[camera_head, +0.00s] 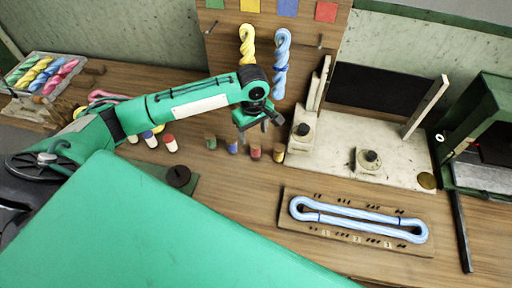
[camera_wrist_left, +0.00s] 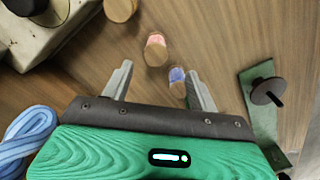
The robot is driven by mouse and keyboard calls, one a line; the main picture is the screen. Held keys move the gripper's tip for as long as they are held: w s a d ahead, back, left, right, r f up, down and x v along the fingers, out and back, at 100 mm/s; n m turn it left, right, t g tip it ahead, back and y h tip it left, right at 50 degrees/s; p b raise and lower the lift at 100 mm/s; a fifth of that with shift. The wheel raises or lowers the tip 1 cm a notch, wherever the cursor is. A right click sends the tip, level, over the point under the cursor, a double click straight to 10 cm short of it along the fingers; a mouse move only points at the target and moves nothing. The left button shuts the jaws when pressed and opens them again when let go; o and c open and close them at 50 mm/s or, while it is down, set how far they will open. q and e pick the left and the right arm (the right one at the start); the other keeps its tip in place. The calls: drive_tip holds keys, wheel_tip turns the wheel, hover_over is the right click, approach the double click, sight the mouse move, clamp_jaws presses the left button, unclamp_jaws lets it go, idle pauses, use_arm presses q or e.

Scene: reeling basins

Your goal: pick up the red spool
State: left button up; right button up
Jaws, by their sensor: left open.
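The red spool (camera_head: 255,151) stands upright on the wooden table in the head view, in a row of small spools. In the left wrist view the red spool (camera_wrist_left: 156,50), with a pinkish-red wound part and a wooden end, lies just beyond the gap between my fingertips. My left gripper (camera_head: 258,126) is open and empty above the row; its two grey fingers (camera_wrist_left: 158,72) are spread apart. The blue spool (camera_wrist_left: 177,80) is close beside the right-hand finger in that view. My right gripper is in neither view.
A green spool (camera_head: 210,141) and a yellow spool (camera_head: 279,153) stand in the row. A pale base with a knob (camera_head: 368,160) stands to the right. A light-blue skein lies on a wooden board (camera_head: 285,215). A dark disc (camera_head: 178,176) sits on a green plate at left.

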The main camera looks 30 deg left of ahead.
sight(255, 143)
use_arm(q)
wheel_tip(255, 143, down, 5)
drive_tip(key=shift+w+f+p, duration=0.1)
drive_tip(key=shift+p, duration=0.25)
drive_tip(key=shift+f+p, duration=0.35)
drive_tip(key=shift+f, duration=0.1)
drive_tip(key=f, duration=0.2)
drive_tip(key=f+p, duration=0.1)
drive_tip(key=shift+w+d+f, duration=0.1)
drive_tip(key=shift+w+f, duration=0.15)
drive_tip(key=shift+f, duration=0.45)
drive_tip(key=shift+c, duration=0.2)
drive_tip(key=c, duration=1)
